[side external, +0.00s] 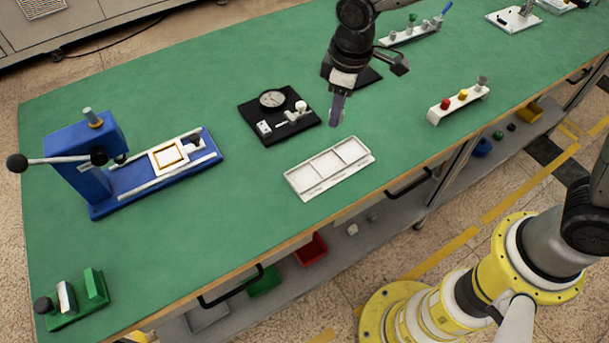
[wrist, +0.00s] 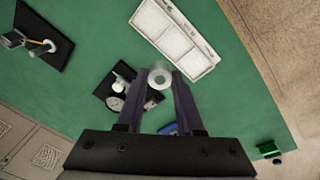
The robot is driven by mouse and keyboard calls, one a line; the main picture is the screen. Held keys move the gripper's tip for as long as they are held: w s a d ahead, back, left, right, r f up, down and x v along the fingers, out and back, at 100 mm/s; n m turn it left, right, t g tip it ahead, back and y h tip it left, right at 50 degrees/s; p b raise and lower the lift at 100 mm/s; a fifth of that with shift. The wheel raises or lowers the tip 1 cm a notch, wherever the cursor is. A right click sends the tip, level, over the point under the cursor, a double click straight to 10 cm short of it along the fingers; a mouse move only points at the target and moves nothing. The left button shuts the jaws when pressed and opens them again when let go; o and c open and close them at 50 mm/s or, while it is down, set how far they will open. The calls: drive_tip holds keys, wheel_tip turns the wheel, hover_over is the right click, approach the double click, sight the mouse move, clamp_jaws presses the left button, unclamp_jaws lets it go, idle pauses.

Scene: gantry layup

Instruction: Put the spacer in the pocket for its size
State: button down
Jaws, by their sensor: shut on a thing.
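My gripper (side external: 337,110) is above the green bench, between the black gauge plate and the white tray. In the wrist view my gripper (wrist: 160,88) is shut on the spacer (wrist: 160,76), a pale grey ring with a round hole, held between the two dark fingertips. The spacer is too small to make out in the side view. The white tray (side external: 329,168) with three shallow pockets in a row lies flat on the bench, in front of my gripper. It also shows in the wrist view (wrist: 186,60), and its pockets look empty.
The black plate with a round dial (side external: 272,99) lies just behind the tray. A blue lever press (side external: 88,165) stands at the left. A white block with coloured knobs (side external: 457,103) is at the right. Bare green bench (side external: 240,220) surrounds the tray.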

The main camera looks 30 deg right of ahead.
drive_tip(key=s+m+h, duration=0.1)
drive_tip(key=s+m, duration=0.8)
drive_tip(key=m, duration=0.5)
hover_over(304, 177)
drive_tip(key=shift+m+g, duration=0.3)
drive_tip(key=shift+m, duration=0.1)
drive_tip(key=f, duration=0.8)
drive_tip(key=shift+s+f, duration=0.35)
drive_tip(key=shift+s, duration=0.05)
drive_tip(key=shift+w+f, duration=0.15)
drive_tip(key=shift+f, duration=0.05)
drive_tip(key=shift+w+a+f, duration=0.1)
drive_tip(key=shift+f, duration=1.55)
